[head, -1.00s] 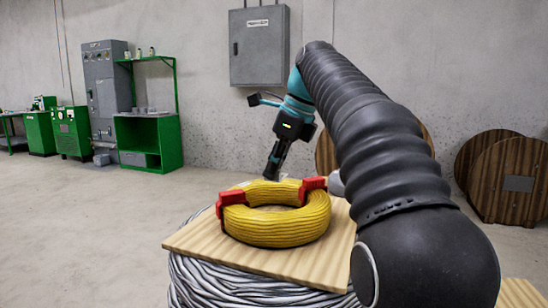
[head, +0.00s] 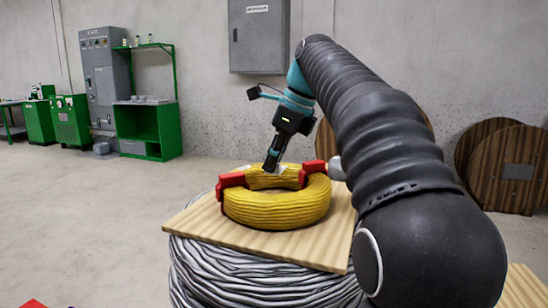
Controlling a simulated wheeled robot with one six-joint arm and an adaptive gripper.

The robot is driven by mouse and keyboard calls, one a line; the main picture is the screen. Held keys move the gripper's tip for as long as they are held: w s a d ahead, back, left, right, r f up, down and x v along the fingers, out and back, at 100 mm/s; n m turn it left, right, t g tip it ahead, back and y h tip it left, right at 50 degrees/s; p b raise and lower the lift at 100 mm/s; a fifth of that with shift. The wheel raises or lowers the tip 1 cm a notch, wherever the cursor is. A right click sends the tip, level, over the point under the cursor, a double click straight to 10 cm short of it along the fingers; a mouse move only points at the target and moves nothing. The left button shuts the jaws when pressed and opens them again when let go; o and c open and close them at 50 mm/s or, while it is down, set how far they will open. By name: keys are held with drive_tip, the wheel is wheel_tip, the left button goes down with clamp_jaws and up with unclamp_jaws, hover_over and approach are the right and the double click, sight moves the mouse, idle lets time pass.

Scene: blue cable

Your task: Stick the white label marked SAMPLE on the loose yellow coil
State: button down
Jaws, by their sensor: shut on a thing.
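The loose yellow coil (head: 277,210) lies flat on a wooden board, with two red clips on it, one at the left (head: 231,182) and one at the right (head: 311,172). My gripper (head: 270,168) points down at the far side of the coil's ring, its fingertips at or just over the yellow surface. It is shut on a small white piece, the label (head: 281,170), seen by the tips. The SAMPLE marking is too small to read, and I cannot tell whether the label touches the coil.
The wooden board (head: 285,250) rests on a large grey cable coil (head: 255,275). My arm crosses the right side. Wooden reels (head: 505,170) stand at the back right. Green benches (head: 150,130) and a grey cabinet (head: 101,75) are far left. The floor at left is mostly clear.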

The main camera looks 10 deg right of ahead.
drive_tip(key=shift+f+p, duration=0.55)
drive_tip(key=shift+f, duration=0.75)
idle(6.7)
